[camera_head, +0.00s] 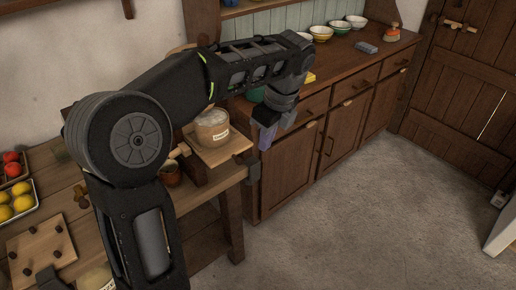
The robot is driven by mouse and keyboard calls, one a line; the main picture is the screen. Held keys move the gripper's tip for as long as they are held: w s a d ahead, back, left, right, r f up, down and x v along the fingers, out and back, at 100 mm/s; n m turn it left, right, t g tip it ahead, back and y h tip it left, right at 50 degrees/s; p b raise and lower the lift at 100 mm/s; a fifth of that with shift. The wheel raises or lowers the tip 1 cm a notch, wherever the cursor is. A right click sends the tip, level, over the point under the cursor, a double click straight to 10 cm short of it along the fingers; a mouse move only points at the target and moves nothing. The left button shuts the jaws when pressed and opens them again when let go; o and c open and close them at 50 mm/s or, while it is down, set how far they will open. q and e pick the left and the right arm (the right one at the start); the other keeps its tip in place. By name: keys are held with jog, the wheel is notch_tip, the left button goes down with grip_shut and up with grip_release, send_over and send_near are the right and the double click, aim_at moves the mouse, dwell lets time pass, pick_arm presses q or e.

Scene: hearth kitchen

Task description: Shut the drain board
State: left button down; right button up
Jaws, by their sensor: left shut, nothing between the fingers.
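A pale wooden board with several dark pegs (58,246) lies on the wooden table at the lower left. It looks most like the drain board, but I cannot tell for sure, nor how far open it is. My left arm crosses the middle of the view. My left gripper (267,136) points down in front of the cabinet, right of the table and well apart from the pegged board. Its fingers are shut with nothing between them. My right gripper does not show.
A labelled crock (212,128) stands on a raised wooden stand (228,149) at the table's end, close left of my gripper. A tray of yellow fruit (17,203) sits far left. Bowls (339,27) line the cabinet top (340,70). The floor (350,210) at right is mostly clear.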

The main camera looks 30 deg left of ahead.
aim_at(233, 153)
pick_arm(q)
jog(key=a+f+b, duration=0.2)
jog(key=a+f, duration=0.4)
jog(key=f, duration=0.4)
jog(key=shift+w, duration=0.25)
jog(key=a+p, duration=0.1)
jog(key=w+a+p, duration=0.1)
jog(key=a, duration=0.1)
jog(key=a+p, duration=0.1)
jog(key=a, duration=0.1)
jog(key=shift+w+r, duration=0.25)
jog(key=shift+a+f+p, duration=0.1)
jog(key=shift+a+p, duration=0.2)
jog(key=shift+p, duration=0.05)
jog(key=shift+w, duration=0.1)
